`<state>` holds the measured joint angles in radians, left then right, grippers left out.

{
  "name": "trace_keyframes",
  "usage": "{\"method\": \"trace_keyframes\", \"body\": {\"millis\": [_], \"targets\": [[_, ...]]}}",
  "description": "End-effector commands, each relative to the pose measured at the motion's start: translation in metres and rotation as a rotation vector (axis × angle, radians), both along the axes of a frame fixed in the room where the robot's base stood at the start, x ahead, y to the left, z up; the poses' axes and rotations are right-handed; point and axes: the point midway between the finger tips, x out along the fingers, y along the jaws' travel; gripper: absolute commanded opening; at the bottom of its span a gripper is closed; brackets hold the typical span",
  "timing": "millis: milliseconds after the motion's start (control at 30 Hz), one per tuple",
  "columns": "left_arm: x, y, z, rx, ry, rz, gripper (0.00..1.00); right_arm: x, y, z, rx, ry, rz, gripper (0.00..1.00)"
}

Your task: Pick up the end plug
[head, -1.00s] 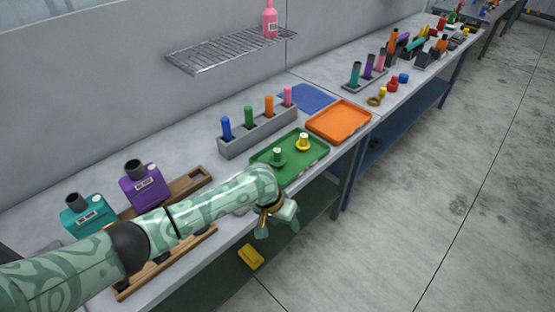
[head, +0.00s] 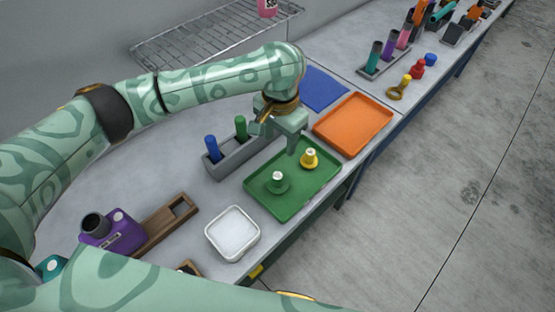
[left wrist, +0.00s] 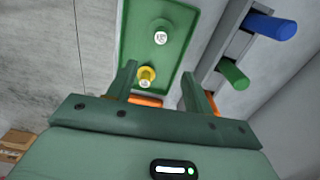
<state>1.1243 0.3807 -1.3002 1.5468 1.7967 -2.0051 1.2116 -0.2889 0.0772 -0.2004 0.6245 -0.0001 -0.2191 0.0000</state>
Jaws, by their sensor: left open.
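Two plugs with pale tops stand on the green tray (head: 266,206); I cannot tell which is the end plug. The yellow plug (head: 309,158) is at the tray's far end, and the green plug (head: 277,182) is nearer the front. My left gripper (head: 276,140) is open and empty above the tray's back edge, close to the yellow plug. In the left wrist view, the yellow plug (left wrist: 147,74) shows near the left fingertip, inside the gap of the gripper (left wrist: 158,72). The green plug (left wrist: 160,34) is farther off. My right gripper is not in view.
A grey rack (head: 232,160) with blue and green cylinders stands behind the tray. An orange tray (head: 353,123) lies to the right, a white dish (head: 233,233) to the front left. A wire shelf (head: 190,40) hangs on the wall.

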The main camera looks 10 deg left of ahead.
Motion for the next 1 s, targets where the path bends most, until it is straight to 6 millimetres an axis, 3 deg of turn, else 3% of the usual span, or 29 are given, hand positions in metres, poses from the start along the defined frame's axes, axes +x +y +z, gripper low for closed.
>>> {"method": "trace_keyframes", "body": {"millis": [133, 367, 500, 767, 1000], "targets": [[-0.002, 0.000, -0.017, 0.000, 0.004, -0.001, 0.51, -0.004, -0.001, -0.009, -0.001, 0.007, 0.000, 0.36], [-0.002, -0.001, -0.077, -0.001, 0.006, -0.001, 0.51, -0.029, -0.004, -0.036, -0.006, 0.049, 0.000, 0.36], [-0.002, 0.000, -0.102, 0.000, 0.004, -0.001, 0.51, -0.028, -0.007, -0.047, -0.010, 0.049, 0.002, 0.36], [-0.003, 0.000, -0.119, 0.000, 0.001, -0.002, 0.51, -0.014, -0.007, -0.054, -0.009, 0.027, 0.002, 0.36], [-0.008, 0.003, -0.159, 0.000, 0.004, -0.002, 0.51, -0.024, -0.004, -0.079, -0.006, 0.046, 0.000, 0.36]]}}
